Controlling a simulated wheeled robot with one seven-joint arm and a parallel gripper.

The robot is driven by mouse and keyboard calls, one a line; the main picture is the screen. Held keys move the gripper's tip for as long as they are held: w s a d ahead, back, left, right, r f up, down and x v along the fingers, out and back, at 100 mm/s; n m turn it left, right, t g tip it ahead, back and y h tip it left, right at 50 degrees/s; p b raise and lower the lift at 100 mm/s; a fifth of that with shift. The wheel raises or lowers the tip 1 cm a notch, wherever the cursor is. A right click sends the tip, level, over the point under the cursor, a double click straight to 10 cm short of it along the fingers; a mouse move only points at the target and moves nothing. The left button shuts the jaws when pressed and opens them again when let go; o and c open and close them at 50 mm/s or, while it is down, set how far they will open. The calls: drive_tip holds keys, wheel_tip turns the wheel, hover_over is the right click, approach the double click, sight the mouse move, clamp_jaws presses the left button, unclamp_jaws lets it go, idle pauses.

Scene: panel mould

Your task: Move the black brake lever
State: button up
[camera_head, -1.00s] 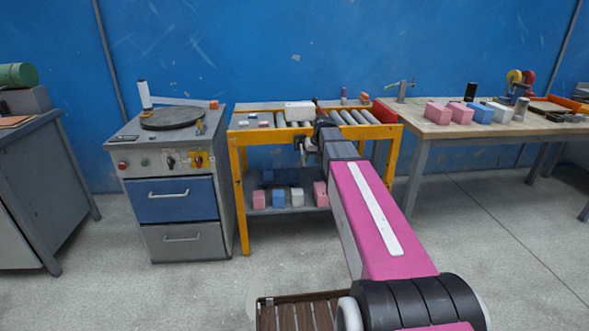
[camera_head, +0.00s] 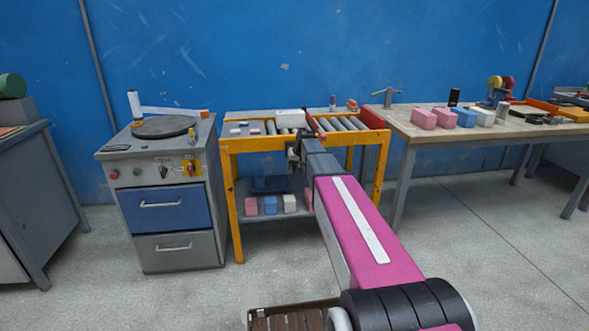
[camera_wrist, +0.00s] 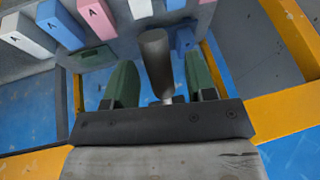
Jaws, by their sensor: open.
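A dark grey-black cylinder (camera_wrist: 157,62) on a thinner pale rod stands between my fingers in the wrist view; it looks like the grip of the brake lever. My gripper (camera_wrist: 161,82) has two green finger pads, one on each side of the cylinder, with gaps showing. It is open. In the head view my gripper (camera_head: 293,153) is small, at the front of the yellow-framed roller table (camera_head: 262,141). The lever cannot be made out clearly there, and my arm covers part of the table front.
Pink, blue and white blocks lie on the table's lower shelf (camera_head: 240,214). A white block (camera_head: 291,118) lies on top. A grey cabinet (camera_head: 176,248) with a turntable (camera_head: 163,127) stands at left. A workbench (camera_head: 412,132) with blocks stands at right.

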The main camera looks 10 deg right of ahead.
drive_tip(key=shift+w+a+f, duration=0.1)
drive_tip(key=shift+w+f, duration=0.1)
drive_tip(key=shift+f, duration=0.3)
clamp_jaws()
